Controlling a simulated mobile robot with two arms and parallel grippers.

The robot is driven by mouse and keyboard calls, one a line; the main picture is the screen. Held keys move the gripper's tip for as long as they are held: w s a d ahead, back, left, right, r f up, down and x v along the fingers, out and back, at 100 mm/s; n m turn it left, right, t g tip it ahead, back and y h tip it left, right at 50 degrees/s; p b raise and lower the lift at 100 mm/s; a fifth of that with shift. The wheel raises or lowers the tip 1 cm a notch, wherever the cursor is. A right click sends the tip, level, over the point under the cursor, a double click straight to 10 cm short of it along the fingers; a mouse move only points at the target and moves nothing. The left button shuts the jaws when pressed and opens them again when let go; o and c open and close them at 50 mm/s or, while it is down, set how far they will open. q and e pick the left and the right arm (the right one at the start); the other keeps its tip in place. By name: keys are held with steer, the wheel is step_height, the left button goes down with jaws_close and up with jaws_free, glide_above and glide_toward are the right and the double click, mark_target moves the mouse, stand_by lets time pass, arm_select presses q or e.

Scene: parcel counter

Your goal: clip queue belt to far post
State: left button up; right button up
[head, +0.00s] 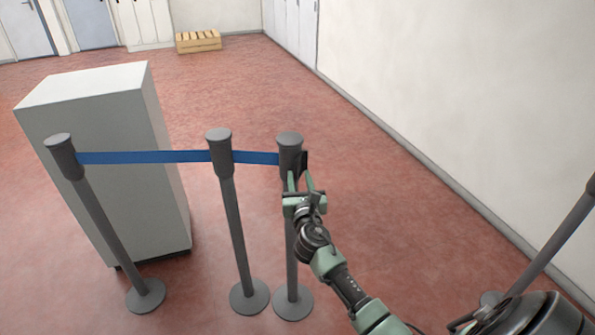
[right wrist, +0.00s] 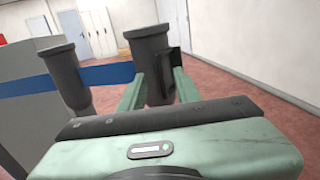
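A blue queue belt (head: 145,157) runs from the left grey post (head: 62,155) past the middle post (head: 220,150) to a third post (head: 290,150). It also shows in the right wrist view (right wrist: 108,75), ending at the third post's head (right wrist: 150,55). A dark plate (right wrist: 174,62) sits at the right side of that head. My right gripper (head: 302,180) is at this head, its fingers apart with the head showing between them; contact is unclear. The belt's end is hidden there. My left gripper is not in view.
Another grey post (head: 560,240) stands at the right, partly behind my own body. A tall pale cabinet (head: 90,170) stands behind the left posts. A wooden crate (head: 198,41) lies far back. Red floor is open between the third post and the right wall (head: 470,120).

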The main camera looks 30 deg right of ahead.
mark_target(297, 167)
steer(key=shift+x, duration=2.1)
jaws_close()
steer(key=shift+f, duration=0.15)
